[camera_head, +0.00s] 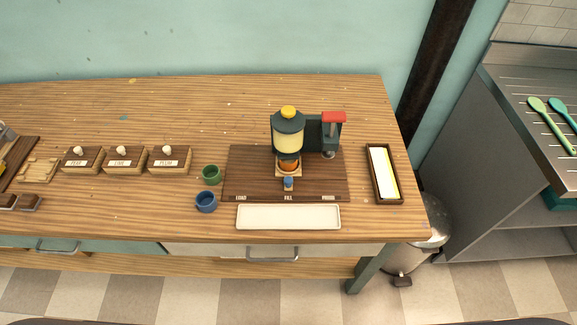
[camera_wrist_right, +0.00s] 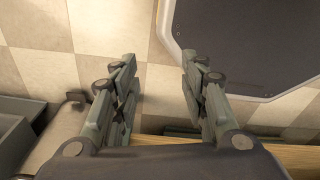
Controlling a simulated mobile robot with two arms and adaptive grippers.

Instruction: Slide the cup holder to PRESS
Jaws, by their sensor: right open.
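The cup holder (camera_head: 288,183) is a small wooden carriage with a blue knob at its front. It stands at the FILL label (camera_head: 288,198), under the cream hopper (camera_head: 288,140) of the machine, and an orange cup (camera_head: 288,166) sits in it. The PRESS end of the dark wooden board (camera_head: 250,170) is to the right, where a press with a red handle (camera_head: 334,117) stands; the label there is too small to read. My right gripper (camera_wrist_right: 158,80) is open and empty, over the floor near a wooden edge in the right wrist view. My left gripper is not in view.
A white tray (camera_head: 288,216) lies in front of the board. Green (camera_head: 211,174) and blue (camera_head: 205,202) cups stand left of it. A dark box with a pale insert (camera_head: 383,174) is on the right. Labelled wooden boxes (camera_head: 125,160) line the table's left side.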

